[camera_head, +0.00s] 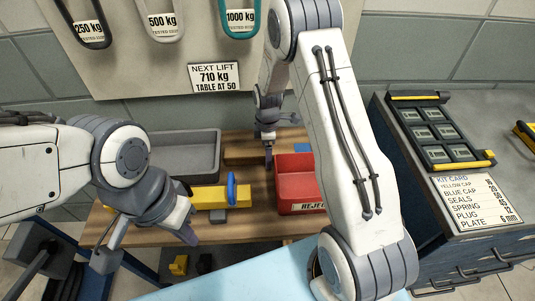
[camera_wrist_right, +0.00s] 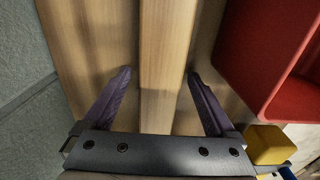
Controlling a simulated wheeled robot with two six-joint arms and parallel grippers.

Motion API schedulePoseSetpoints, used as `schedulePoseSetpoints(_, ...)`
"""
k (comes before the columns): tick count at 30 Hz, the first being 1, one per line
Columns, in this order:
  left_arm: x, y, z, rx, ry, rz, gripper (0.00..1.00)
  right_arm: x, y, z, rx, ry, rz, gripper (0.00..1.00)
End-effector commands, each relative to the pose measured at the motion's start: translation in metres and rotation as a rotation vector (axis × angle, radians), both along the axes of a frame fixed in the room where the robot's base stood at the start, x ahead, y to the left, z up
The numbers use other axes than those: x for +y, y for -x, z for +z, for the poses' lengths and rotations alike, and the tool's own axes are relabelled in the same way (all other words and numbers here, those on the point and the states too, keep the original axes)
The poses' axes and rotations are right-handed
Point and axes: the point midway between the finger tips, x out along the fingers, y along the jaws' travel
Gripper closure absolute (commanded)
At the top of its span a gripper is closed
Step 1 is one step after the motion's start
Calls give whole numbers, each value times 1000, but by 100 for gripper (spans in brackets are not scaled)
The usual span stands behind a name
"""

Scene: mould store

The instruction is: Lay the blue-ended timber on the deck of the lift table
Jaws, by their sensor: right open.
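The timber (camera_head: 240,155) lies at the back of the wooden bench, left of the red bin; a blue end (camera_head: 302,147) shows at its right. My right gripper (camera_head: 268,153) is over it, fingers pointing down. In the right wrist view, the open fingers (camera_wrist_right: 160,85) stand either side of a pale wooden bar (camera_wrist_right: 165,60), with gaps; I see no contact. My left gripper (camera_head: 147,248) looks open and empty, in front of the bench's left part. A light blue flat surface (camera_head: 235,277) at the bottom looks like the lift table's deck; my right arm hides part of it.
The red reject bin (camera_head: 297,186) stands close beside the timber. A dark cabinet (camera_head: 450,205) stands right. The visible blue surface is clear.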

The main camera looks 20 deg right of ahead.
Motion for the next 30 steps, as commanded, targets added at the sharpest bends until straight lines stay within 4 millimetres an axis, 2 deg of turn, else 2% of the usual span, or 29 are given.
schedulePoseSetpoints(7, 0, 0, 0, 0, 0, 0, 100, 0, -1, -2, -2, 1, 0, 9)
schedulePoseSetpoints(8, 0, 0, 0, 0, 0, 0, 100, 0, 0, -2, -2, 1, 0, 16)
schedulePoseSetpoints(12, 0, 0, 0, 0, 0, 0, 100, 0, 0, -2, -1, 0, 0, 70)
schedulePoseSetpoints(14, 0, 0, 0, 0, 0, 0, 100, 0, 0, -2, -1, 0, 0, 93)
schedulePoseSetpoints(15, 0, 0, 0, 0, 0, 0, 100, 0, 0, -2, -1, 0, 0, 100)
schedulePoseSetpoints(24, 0, 0, 0, 0, 0, 0, 100, 0, -1, 2, -3, 0, 0, 100)
schedulePoseSetpoints(26, 0, 0, 0, 0, 0, 0, 100, 0, -2, 7, -5, 0, 0, 100)
schedulePoseSetpoints(30, 0, 0, 0, 0, 0, 0, 100, 0, -2, 32, -8, 0, 0, 100)
